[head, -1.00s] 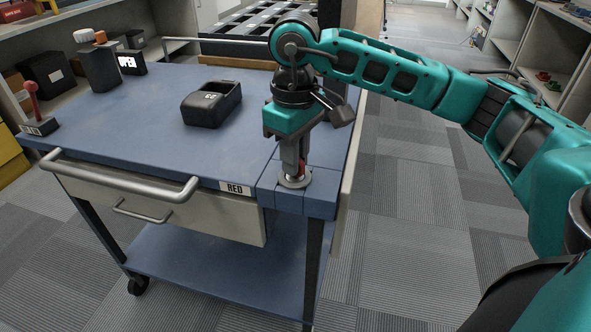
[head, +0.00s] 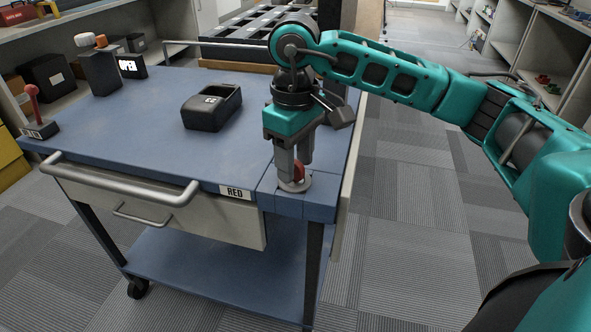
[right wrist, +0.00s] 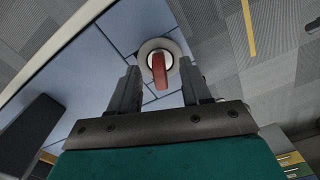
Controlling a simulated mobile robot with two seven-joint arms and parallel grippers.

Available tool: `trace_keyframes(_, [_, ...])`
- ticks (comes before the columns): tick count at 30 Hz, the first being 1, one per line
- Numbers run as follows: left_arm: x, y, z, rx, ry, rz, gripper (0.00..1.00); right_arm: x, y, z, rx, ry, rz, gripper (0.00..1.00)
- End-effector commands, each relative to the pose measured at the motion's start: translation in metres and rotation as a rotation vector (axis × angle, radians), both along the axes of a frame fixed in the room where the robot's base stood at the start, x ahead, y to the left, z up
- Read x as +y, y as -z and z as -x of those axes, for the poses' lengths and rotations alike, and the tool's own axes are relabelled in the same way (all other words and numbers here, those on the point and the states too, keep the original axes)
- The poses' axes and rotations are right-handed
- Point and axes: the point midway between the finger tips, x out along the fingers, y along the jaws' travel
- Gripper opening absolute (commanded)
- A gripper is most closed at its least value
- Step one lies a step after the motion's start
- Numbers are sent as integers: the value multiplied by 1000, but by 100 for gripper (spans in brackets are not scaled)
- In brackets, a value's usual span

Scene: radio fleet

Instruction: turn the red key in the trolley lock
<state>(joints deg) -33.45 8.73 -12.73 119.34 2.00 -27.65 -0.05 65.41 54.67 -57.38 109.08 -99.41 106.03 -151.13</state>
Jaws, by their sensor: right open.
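The red key (head: 298,172) stands in a round pale lock (head: 295,186) at the trolley's front right corner, beside the RED label (head: 235,192). My right gripper (head: 291,170) points down over the lock, fingers open on either side of the key. In the right wrist view the key (right wrist: 160,72) shows between the two fingers (right wrist: 160,88), with a gap on each side, over the pale ring of the lock (right wrist: 172,45). One finger partly covers the key in the head view. My left gripper is not in view.
A metal handle (head: 120,180) runs along the front. The floor right of the trolley is clear.

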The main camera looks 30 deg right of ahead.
Motion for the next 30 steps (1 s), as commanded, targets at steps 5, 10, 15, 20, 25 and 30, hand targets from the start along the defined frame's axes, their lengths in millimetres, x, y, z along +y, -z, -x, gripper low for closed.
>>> trace_keyframes(5, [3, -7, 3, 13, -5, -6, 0, 0, -53, -2, -10, 1, -3, 48])
trace_keyframes(10, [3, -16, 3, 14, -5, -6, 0, 0, -92, -2, -9, 0, -1, 48])
trace_keyframes(15, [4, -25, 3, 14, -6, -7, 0, 0, -116, -1, -6, 1, 0, 48])
trace_keyframes(20, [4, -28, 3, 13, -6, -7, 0, 0, -124, -1, -5, 1, -1, 48])
trace_keyframes(25, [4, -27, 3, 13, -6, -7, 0, 0, -125, -1, -5, 1, -1, 48])
trace_keyframes(30, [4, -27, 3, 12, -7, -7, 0, 0, -124, -1, -5, 1, -1, 48])
